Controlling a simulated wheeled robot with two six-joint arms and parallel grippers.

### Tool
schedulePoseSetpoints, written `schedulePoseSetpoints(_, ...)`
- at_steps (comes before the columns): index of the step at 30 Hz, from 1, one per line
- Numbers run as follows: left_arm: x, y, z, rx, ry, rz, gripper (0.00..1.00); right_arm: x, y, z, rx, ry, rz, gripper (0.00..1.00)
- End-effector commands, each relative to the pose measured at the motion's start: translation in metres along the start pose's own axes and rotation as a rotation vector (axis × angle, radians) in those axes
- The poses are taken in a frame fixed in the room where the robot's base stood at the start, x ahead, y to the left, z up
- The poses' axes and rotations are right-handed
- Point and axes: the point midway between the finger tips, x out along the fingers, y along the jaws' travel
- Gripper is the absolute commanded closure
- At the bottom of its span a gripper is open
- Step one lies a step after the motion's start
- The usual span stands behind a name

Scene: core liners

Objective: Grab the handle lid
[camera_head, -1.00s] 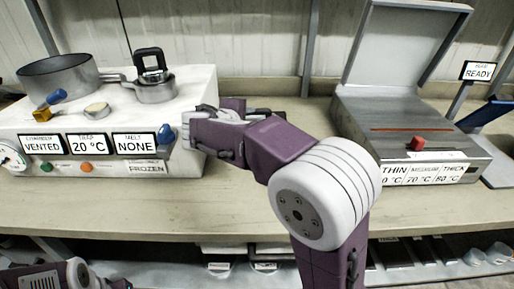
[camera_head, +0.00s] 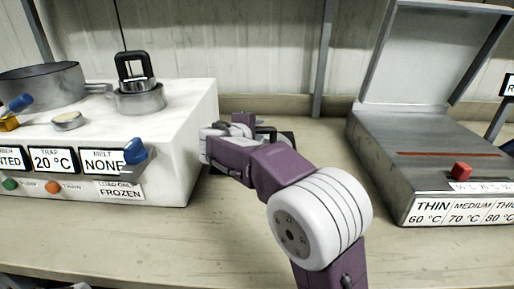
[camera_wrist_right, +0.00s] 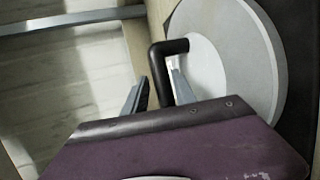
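In the right wrist view, a round pale grey lid (camera_wrist_right: 222,62) has a bent black bar handle (camera_wrist_right: 157,72). My right gripper (camera_wrist_right: 158,90) is open, with one grey finger on each side of the handle's lower stretch. I cannot tell whether the fingers touch it. The handle's lower end is hidden behind the gripper body. In the head view my right gripper (camera_head: 245,122) is low, just right of the white box, mostly hidden by its own wrist. A dark piece (camera_head: 280,136) shows behind the wrist there. My left gripper is out of view.
The white box (camera_head: 190,120) stands at left, bearing a wide grey pan (camera_head: 45,85) and a small metal pot (camera_head: 140,102) with an upright black handle. A grey heater (camera_head: 420,165) with a raised lid stands at right. Bare bench (camera_head: 130,235) lies in front.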

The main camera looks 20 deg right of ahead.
Motion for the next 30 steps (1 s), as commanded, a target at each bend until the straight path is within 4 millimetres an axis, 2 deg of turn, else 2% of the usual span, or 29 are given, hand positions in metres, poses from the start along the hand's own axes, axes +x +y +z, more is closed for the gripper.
schedulePoseSetpoints(3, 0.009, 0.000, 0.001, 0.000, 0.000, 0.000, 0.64, 0.025, -0.005, -0.002, 0.000, -0.004, -0.002, 0.68)
schedulePoseSetpoints(7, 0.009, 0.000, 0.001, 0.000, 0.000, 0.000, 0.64, 0.038, -0.003, -0.002, 0.001, -0.002, -0.001, 0.68)
schedulePoseSetpoints(13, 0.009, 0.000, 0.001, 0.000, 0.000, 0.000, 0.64, 0.039, -0.003, -0.002, 0.000, 0.000, -0.001, 0.68)
schedulePoseSetpoints(14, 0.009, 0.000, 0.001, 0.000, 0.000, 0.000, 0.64, 0.039, -0.003, -0.002, 0.000, 0.000, -0.001, 0.71)
schedulePoseSetpoints(17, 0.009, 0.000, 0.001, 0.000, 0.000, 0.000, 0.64, 0.039, -0.003, -0.002, 0.000, 0.000, -0.001, 0.98)
schedulePoseSetpoints(18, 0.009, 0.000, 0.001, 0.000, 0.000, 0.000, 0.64, 0.039, -0.003, -0.002, 0.000, 0.000, -0.001, 1.00)
schedulePoseSetpoints(30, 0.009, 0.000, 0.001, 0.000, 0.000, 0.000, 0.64, 0.039, -0.003, -0.002, 0.001, -0.001, -0.002, 1.00)
